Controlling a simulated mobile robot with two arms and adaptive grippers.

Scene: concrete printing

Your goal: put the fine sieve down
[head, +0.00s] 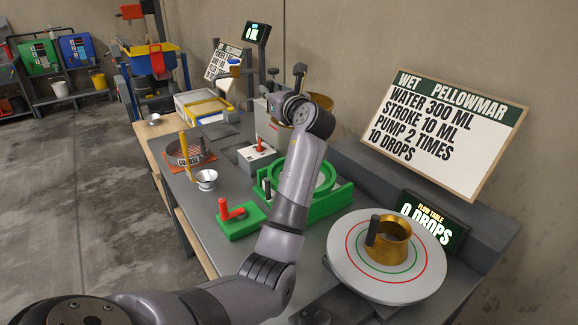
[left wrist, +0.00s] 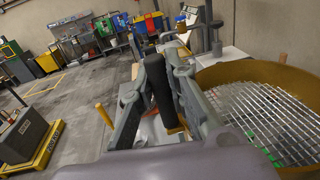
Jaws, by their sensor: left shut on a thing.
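The fine sieve has a brass rim (left wrist: 285,72) and a wire mesh, close at the right of the left wrist view. My left gripper (left wrist: 160,88) is shut on a dark upright handle beside the rim. In the head view my left gripper (head: 280,103) is at the back of the bench and my own wrist covers most of it. A little of the brass rim (head: 325,100) shows behind the wrist. My right gripper is not in view.
A small metal cup (head: 206,179) stands by the coarse sieve. A green base with a red lever (head: 238,215), a green-framed round device (head: 335,195) and a flow table (head: 350,265) with a brass mould (head: 392,242) fill the front.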

